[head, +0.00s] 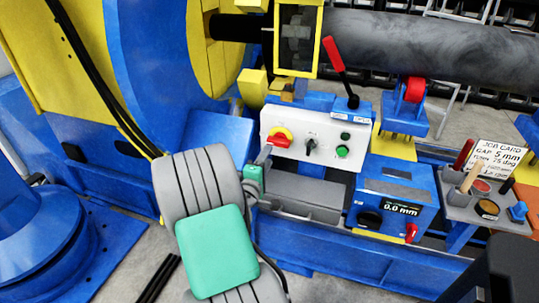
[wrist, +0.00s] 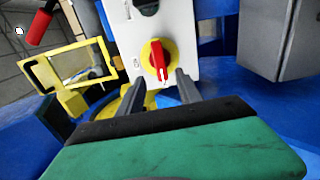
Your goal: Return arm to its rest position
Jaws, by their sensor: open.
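My arm (head: 215,235), grey with green covers, reaches up from the bottom of the head view to the white control panel. My gripper (head: 264,154) is at the panel's left end, beside the red rotary switch (head: 280,139) on its yellow plate. In the wrist view my gripper (wrist: 166,84) is open, with two dark fingers apart and nothing held. The red switch (wrist: 159,60) shows just beyond and between the fingertips; I cannot tell whether they touch it. The green wrist housing hides the lower part of the wrist view.
The white panel (head: 311,153) also has a black knob and green buttons. A red-handled lever (head: 333,54) stands above it. A blue box (head: 397,190) reads "0.0 mm". The tool tray (head: 470,206) and job card (head: 494,160) are at right. The large blue positioner wheel (head: 160,60) is at left.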

